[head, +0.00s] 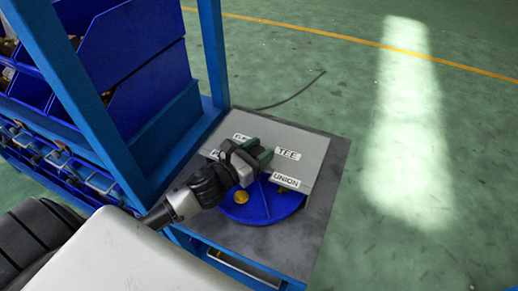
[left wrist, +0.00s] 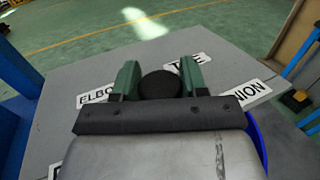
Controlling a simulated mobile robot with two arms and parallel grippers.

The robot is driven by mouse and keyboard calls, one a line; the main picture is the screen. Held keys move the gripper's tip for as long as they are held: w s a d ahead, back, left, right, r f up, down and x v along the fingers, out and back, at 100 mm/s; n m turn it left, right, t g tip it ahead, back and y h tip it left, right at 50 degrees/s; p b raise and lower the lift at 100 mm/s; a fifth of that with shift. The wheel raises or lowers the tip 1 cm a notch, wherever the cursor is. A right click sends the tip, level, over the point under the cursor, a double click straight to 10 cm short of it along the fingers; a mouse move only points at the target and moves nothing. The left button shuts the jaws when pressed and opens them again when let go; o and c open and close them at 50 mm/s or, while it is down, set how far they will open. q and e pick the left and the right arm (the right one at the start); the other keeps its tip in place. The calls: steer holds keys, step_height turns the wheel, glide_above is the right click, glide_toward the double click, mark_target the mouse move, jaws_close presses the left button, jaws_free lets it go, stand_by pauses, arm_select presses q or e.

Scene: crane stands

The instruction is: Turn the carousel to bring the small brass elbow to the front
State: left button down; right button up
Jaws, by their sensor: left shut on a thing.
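The blue carousel (head: 262,209) sits on a grey stand, its back part covered by a grey top plate (head: 311,150). White labels on the plate read TEE (head: 288,154) and UNION (head: 286,181); one beginning ELBO (left wrist: 97,97) shows in the left wrist view. My left gripper (head: 254,156) is over the plate, its green fingers closed around a round black knob (left wrist: 159,85). A rounded brass piece (head: 241,197) lies in the open front part of the carousel. I cannot tell whether it is the elbow. Other carousel contents are mostly hidden. My right gripper is not in view.
A blue rack with blue bins (head: 135,50) stands close on the left, with a blue post (head: 213,55) beside the stand. A dark cable (head: 290,93) lies on the green floor behind. The floor to the right is clear.

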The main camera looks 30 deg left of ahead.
arm_select(q)
steer(key=c, duration=1)
jaws_free()
steer(key=o, duration=0.4)
steer(key=shift+b+v, duration=1.85)
steer(key=shift+v, duration=3.55)
